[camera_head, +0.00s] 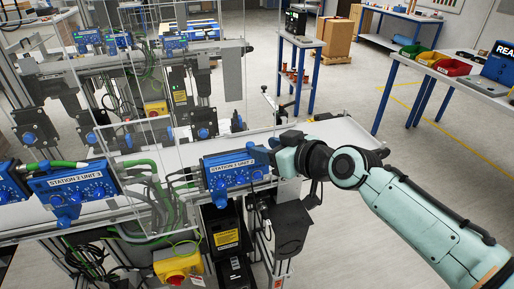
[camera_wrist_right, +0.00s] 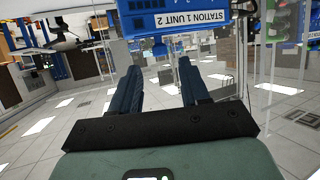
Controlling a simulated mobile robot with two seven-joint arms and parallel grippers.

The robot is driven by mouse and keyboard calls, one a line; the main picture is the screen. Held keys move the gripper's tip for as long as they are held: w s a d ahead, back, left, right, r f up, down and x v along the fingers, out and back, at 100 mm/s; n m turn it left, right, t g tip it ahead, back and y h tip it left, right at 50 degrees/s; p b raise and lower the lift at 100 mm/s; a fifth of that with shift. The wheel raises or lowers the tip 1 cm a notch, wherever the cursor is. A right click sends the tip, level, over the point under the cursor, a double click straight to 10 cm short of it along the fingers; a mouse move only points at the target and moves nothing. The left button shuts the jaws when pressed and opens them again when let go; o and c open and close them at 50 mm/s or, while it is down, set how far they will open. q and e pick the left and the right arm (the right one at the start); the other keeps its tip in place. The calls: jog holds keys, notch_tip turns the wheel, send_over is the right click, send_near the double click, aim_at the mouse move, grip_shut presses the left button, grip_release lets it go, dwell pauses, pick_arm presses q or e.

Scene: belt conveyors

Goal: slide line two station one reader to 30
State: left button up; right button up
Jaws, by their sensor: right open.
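A blue unit labelled Station 1 Unit 2 (camera_head: 226,172) is mounted on the near conveyor line, with blue knobs on its front. It also shows at the top of the right wrist view (camera_wrist_right: 172,18), label readable. My right gripper (camera_head: 272,156) is at the right end of this unit in the head view. In the right wrist view its two dark blue fingers (camera_wrist_right: 160,72) are apart, with nothing clearly held between them, and point toward the underside of the unit. I cannot tell whether they touch it. No reader scale or number is readable. My left gripper is not in view.
A blue Station 2 Unit 1 box (camera_head: 78,183) stands to the left on the same line. Clear guard panels and green cables lie between them. A yellow-and-red emergency stop box (camera_head: 178,263) sits below. A second line runs behind.

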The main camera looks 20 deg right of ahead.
jog(key=v, duration=0.8)
jog(key=shift+b, duration=0.3)
jog(key=shift+w, duration=0.1)
